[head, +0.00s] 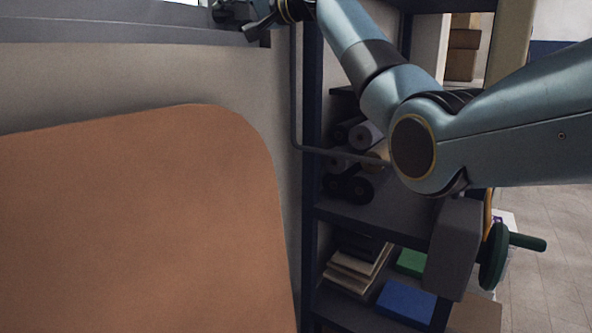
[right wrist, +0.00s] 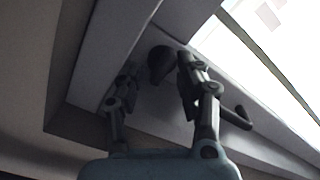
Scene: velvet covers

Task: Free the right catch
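In the right wrist view, a dark rounded part of what looks like the catch (right wrist: 160,65) shows against the pale grey window frame, between my fingertips. A dark bent piece (right wrist: 238,118) shows on the other side of the right finger; whether both are one handle is hidden. My right gripper (right wrist: 157,72) is open, with its two fingers apart on either side of the rounded part. I cannot tell if a finger touches it. In the head view my right gripper (head: 234,14) is at the top edge by the sill, partly cut off. My left gripper is out of view.
A large orange-brown padded panel (head: 150,220) fills the lower left. The grey window sill (head: 120,32) runs along the top left. A dark shelf unit (head: 375,212) with rolls, books and boxes stands beneath my right arm. A green handwheel (head: 494,257) is at right.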

